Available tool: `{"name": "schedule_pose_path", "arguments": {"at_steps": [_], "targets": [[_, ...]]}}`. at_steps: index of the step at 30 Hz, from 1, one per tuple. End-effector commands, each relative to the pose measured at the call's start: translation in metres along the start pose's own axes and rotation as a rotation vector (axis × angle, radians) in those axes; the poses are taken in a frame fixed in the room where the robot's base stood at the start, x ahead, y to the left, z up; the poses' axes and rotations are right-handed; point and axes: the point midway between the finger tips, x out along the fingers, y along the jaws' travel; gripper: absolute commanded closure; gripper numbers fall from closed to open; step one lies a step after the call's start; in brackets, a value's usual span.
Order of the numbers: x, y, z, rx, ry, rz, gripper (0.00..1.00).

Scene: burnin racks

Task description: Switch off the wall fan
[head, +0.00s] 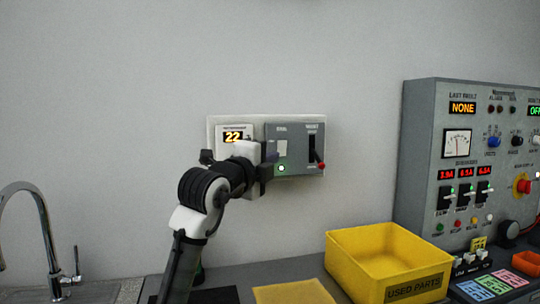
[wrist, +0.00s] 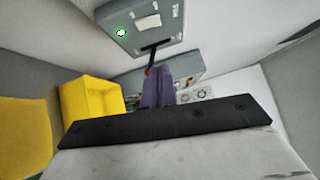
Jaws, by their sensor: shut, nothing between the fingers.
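A grey switch box (head: 296,150) is on a pale wall plate, with a pale rocker (head: 282,148), a dark slot with a lever (head: 313,150), a lit green-white lamp (head: 281,168) and a red tip or lamp (head: 321,166) at lower right. Its labels are too small to read. The box also shows at the top of the wrist view (wrist: 115,14), with its lamp lit. My gripper (head: 268,168) is shut and empty in front of the box's lower left. In the wrist view my fingers (wrist: 158,87) point toward the box; contact cannot be told. No fan is visible.
A yellow bin (head: 352,270) marked USED PARTS stands on the counter below. A control panel (head: 421,150) stands at right, a tap (head: 47,240) at left. The wall above is clear.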

Motion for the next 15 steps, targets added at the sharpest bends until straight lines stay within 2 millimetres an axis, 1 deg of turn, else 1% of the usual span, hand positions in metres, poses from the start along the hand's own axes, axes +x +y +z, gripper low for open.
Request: {"name": "schedule_pose_path", "arguments": {"at_steps": [1,9,11,12,15], "targets": [[0.012,-0.004,-0.001,-0.002,0.003,0.002,1.0],[0.07,-0.004,-0.001,-0.002,0.003,0.002,1.0],[0.081,-0.004,0.002,-0.003,0.0,0.002,1.0],[0.085,-0.004,0.008,-0.003,0.0,0.002,1.0],[0.094,-0.003,0.018,-0.002,0.0,0.002,1.0]]}}
